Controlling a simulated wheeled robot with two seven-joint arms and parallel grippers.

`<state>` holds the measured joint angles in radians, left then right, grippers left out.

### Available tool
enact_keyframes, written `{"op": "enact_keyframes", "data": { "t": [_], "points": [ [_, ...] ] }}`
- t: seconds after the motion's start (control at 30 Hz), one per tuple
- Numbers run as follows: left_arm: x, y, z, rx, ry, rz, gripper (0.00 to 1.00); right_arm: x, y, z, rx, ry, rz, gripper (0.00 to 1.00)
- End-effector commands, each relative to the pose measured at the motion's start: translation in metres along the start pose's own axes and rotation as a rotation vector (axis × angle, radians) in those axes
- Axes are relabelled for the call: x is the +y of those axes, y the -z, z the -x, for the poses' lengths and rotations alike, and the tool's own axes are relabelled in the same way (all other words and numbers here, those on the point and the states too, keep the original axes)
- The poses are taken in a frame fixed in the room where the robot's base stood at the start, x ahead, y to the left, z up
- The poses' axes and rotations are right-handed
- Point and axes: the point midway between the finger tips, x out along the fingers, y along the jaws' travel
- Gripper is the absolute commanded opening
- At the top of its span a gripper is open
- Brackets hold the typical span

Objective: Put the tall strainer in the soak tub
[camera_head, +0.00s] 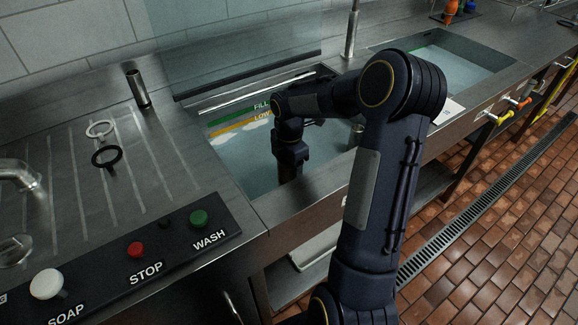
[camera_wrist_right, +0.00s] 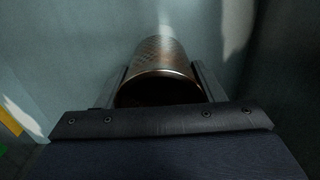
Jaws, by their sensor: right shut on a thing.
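A tall metal mesh strainer (camera_wrist_right: 160,60) is between the fingers of my right gripper (camera_wrist_right: 162,86) in the right wrist view. Its round rim faces the camera and its inside is dark. My right gripper (camera_head: 289,172) is shut on it and points down inside the tub (camera_head: 230,155) with the FILL and LOW marks. In the head view the strainer is hidden by my right arm and wrist. I cannot tell whether its lower end touches the tub floor. My left gripper is not in view.
A metal cylinder (camera_head: 138,88) stands on the drainboard, near a white ring (camera_head: 99,128) and a black ring (camera_head: 107,156). A button panel (camera_head: 140,258) lies at the front left. A second basin (camera_head: 440,65) is at the right. A tap (camera_head: 351,30) rises behind the tub.

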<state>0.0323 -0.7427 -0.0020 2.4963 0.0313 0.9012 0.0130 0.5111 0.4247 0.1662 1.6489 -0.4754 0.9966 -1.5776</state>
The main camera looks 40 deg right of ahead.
Motion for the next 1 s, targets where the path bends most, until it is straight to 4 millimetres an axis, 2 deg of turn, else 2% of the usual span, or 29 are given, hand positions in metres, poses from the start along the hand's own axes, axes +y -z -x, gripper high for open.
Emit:
{"op": "enact_keyframes", "data": {
  "t": [0.37, 0.4, 0.53, 0.83, 1.0],
  "points": [
    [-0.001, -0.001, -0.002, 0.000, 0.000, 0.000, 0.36, 0.000, 0.000, -0.004, 0.000, 0.000, 0.000, 0.34],
    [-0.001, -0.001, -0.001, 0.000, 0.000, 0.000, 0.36, 0.000, 0.000, -0.004, 0.000, 0.000, 0.000, 0.66],
    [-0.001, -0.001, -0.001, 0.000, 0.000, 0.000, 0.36, 0.000, 0.000, -0.004, 0.000, 0.000, 0.000, 0.83],
    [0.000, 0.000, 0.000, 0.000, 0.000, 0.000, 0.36, 0.000, 0.000, -0.002, 0.000, 0.000, 0.000, 0.83],
    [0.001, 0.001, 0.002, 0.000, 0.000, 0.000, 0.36, 0.001, 0.000, 0.016, -0.001, -0.004, -0.001, 0.83]
  ]
}}
